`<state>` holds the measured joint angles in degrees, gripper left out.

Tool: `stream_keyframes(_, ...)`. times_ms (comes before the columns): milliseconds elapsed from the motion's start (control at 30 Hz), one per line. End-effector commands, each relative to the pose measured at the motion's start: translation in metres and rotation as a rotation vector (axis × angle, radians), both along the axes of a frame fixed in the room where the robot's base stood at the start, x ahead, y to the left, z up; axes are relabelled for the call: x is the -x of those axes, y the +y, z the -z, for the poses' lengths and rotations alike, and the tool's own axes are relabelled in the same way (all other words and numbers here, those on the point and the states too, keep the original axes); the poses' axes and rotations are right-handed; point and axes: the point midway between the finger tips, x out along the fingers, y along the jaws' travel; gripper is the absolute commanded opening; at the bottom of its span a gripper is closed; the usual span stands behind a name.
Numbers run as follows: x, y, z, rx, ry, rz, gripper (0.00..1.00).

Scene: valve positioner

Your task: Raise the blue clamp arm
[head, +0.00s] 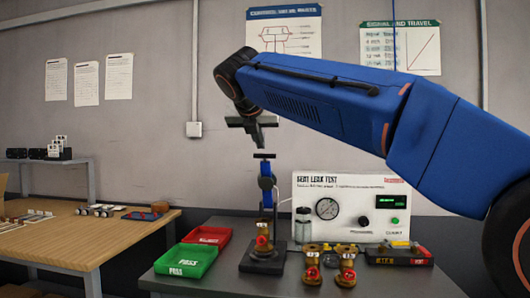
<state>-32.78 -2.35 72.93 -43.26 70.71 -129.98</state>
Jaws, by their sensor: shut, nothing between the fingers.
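The clamp fixture stands on a black base (262,262) on the grey bench. A blue clamp part (265,183) rises above a brass valve (264,230) with a red knob. My gripper (259,143) points down just above the crossbar, with a small gap in the picture. Its fingers look close together and hold nothing. Depth between gripper and crossbar is unclear.
A green tray (186,262) and a red tray (207,236) stand left of the fixture. The leak test panel (352,207) stands behind right. Two brass valves (312,262) (346,265) and a black tray (398,255) are at right. A wooden table (70,240) is far left.

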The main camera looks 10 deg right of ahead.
Motion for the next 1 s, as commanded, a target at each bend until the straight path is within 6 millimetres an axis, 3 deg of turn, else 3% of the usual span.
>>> stream_keyframes(167,-0.014,-0.005,0.01,0.001,0.001,0.002,0.0)
stream_keyframes(667,-0.083,-0.026,0.056,0.0,0.002,0.002,0.0)
stream_keyframes(1000,-0.114,-0.036,0.045,-0.002,-0.001,0.001,0.0)
